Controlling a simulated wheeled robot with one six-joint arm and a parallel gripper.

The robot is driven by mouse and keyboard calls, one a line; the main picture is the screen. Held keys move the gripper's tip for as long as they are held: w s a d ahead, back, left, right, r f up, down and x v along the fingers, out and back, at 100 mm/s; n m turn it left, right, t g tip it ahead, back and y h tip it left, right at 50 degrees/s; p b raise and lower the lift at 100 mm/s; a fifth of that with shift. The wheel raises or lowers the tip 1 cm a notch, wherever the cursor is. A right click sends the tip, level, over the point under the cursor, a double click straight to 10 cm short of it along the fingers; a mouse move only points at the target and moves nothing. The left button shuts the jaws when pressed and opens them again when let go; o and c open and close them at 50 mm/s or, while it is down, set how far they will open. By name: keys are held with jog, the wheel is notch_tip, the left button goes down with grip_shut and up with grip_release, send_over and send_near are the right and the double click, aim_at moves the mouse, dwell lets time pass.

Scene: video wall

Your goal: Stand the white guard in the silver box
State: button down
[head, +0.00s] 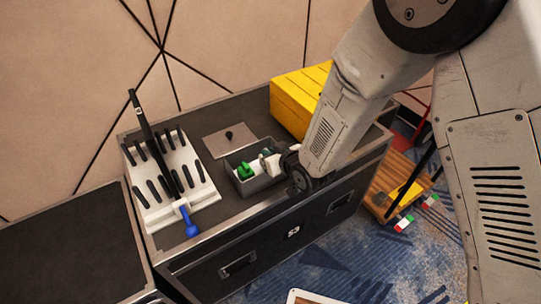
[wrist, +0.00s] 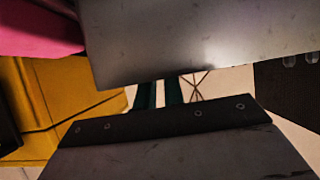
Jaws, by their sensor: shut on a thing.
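The silver box (head: 262,184) is a small open grey box on top of the black case, with a green piece (head: 245,171) and some white inside. My gripper (head: 277,166) is at the right side of this box, low over its rim. It is shut on a small white piece, taken as the white guard (head: 267,158), mostly hidden at the fingertips. I cannot tell whether the guard touches the box. In the wrist view two grey plates of my gripper (wrist: 165,96) fill the middle, and the guard cannot be made out.
A grey lid with a black knob (head: 222,143) lies behind the box. A white rack with black pegs (head: 163,180) stands to the left, with a blue-ended tool (head: 187,222) at its front. A yellow case (head: 297,99) stands behind my arm. The black case's front edge is close.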

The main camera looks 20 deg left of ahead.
jog(key=shift+f, duration=0.55)
jog(key=shift+f, duration=0.15)
jog(key=c, duration=1.5)
grip_release()
jog(key=shift+s+d+r, duration=0.1)
jog(key=shift+r, duration=0.15)
jog(key=v, duration=1.1)
jog(key=shift+s+d, duration=0.2)
jog(key=shift+s, duration=0.1)
jog(key=shift+r, duration=0.15)
